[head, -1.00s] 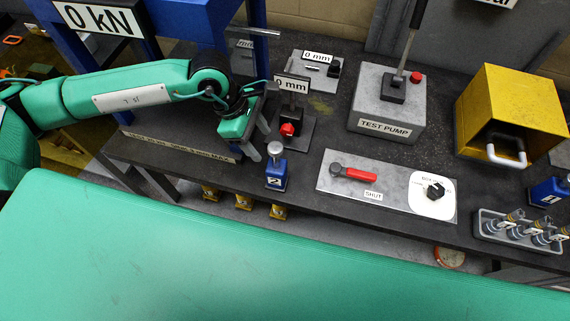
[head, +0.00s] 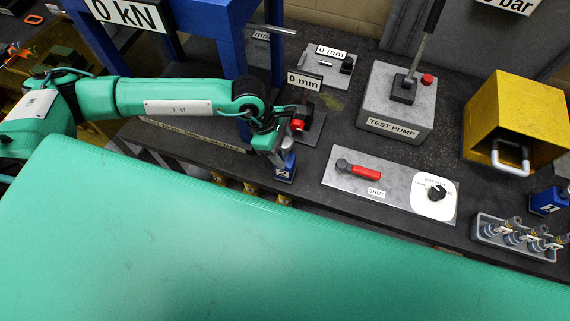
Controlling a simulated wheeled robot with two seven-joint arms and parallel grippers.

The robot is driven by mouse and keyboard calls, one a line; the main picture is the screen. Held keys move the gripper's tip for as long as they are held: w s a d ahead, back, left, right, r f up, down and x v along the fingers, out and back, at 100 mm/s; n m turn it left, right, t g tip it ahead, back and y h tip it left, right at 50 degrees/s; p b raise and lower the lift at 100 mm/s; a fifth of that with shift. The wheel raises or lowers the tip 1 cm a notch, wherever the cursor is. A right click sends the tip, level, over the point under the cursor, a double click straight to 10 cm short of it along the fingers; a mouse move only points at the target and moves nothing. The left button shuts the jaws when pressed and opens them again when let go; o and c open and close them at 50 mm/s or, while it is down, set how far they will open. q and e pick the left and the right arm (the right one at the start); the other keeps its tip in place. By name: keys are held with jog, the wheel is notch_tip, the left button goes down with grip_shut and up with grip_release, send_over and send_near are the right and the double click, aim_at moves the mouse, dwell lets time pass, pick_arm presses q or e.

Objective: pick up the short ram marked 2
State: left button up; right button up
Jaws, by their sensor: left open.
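The short ram marked 2 (head: 285,171) is a small blue block standing upright near the front edge of the dark bench. Its label faces me. My left gripper (head: 281,153) is open and comes in from the left, with its fingers pointing down at the top of the ram. The fingers hide the ram's silver top. I cannot tell whether they are around it or just behind it, or whether they touch it. My right gripper is not in view.
A dial gauge stand (head: 304,121) with a red part stands just behind the ram. The valve panel (head: 400,200) with a red lever lies to the right, beyond a short clear strip. The test pump (head: 395,105), yellow box (head: 515,115) and grey tray (head: 484,231) stand further right.

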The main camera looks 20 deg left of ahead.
pick_arm(q)
grip_shut()
jog(key=shift+w+r, duration=0.1)
dwell(1.2)
